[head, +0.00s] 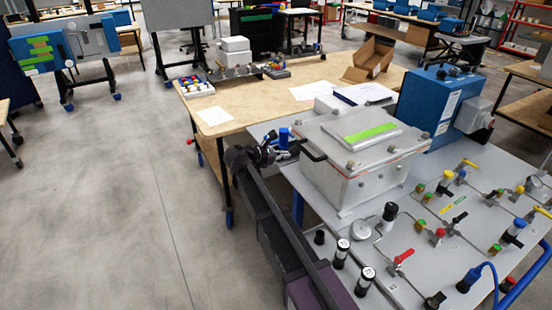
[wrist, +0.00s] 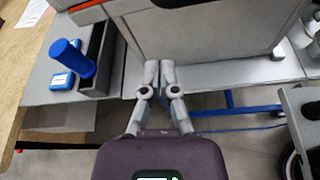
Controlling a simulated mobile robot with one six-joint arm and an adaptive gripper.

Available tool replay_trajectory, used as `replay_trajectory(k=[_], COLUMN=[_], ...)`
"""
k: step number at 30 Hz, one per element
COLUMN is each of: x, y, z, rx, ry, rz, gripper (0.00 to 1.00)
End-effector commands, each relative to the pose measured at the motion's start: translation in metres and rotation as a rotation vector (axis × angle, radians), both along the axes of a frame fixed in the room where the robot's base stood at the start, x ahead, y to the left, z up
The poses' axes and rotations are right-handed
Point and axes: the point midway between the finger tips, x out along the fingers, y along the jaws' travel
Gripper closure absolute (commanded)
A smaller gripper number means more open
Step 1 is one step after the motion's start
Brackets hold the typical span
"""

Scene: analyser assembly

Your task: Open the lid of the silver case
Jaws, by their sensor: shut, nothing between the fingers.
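The silver case (head: 350,178) stands on the grey panel top in the head view. Its lid (head: 338,133), with a green label, is down, and a thin red-orange line runs along the seam. A black handle (head: 312,149) sticks out from the lid's left side. My gripper (head: 275,155) is at the case's left side, partly hidden by its own dark links. In the wrist view my gripper (wrist: 158,66) is shut and empty, its fingertips together close to the case's grey wall (wrist: 205,38). I cannot tell whether they touch it.
A blue-handled tool (wrist: 76,60) stands by a grey holder (wrist: 98,62) left of the fingers. A blue box (head: 428,105) stands behind the case. Valves and gauges (head: 400,260) crowd the panel in front. A wooden table (head: 245,98) lies behind; the floor at left is clear.

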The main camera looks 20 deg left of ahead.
Motion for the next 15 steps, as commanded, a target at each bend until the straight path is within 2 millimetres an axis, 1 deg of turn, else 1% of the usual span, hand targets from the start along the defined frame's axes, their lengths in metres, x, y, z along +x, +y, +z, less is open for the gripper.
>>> replay_trajectory(k=[1, 11, 12, 15], x=[0.006, 0.035, 0.033, 0.032], y=[-0.005, -0.031, -0.030, -0.031], z=[-0.005, -0.018, -0.010, -0.003], rx=[0.000, 0.000, 0.001, 0.001], ry=[0.000, 0.000, -0.001, -0.001], rz=[-0.001, -0.002, 0.000, 0.000], gripper=[1.00, 1.00, 1.00, 1.00])
